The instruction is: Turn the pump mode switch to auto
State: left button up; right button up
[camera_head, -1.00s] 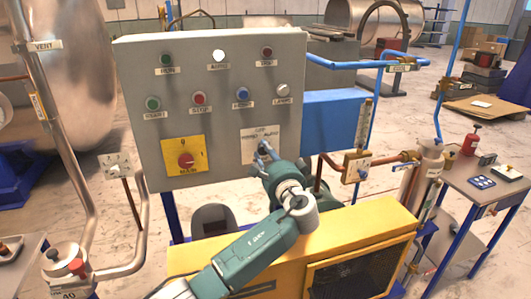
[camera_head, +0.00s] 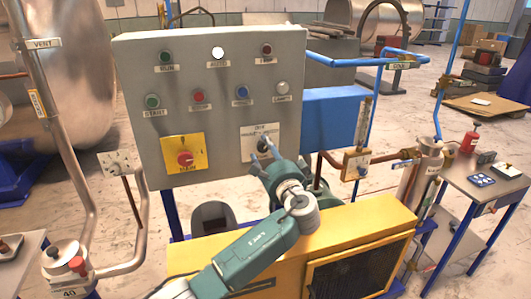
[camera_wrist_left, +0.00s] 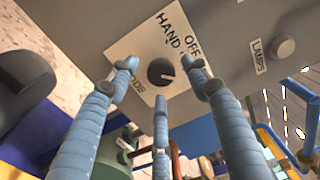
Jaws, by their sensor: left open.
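The pump mode switch is a dark round knob (camera_wrist_left: 160,72) on a white label plate (camera_head: 260,130) on the grey control panel (camera_head: 225,85). In the left wrist view a pale mark on the knob points to the right. The words HAND and OFF show on the plate; the other lettering is partly hidden by fingers. My left gripper (camera_head: 266,146) is open in front of the plate, and its three blue fingers (camera_wrist_left: 162,80) are spread around the knob, with visible gaps. Whether any fingertip touches the plate I cannot tell. My right gripper is not in view.
A yellow plate with a red knob (camera_head: 184,159) is left of the switch. Several buttons and lamps, including a white button (camera_head: 282,88), sit above. A yellow cabinet (camera_head: 370,235) stands below the panel. Pipes and a flowmeter (camera_head: 362,125) are on the right.

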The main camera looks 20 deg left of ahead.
pick_arm(q)
jog(key=v, duration=1.1)
jog(key=shift+s+d, duration=0.2)
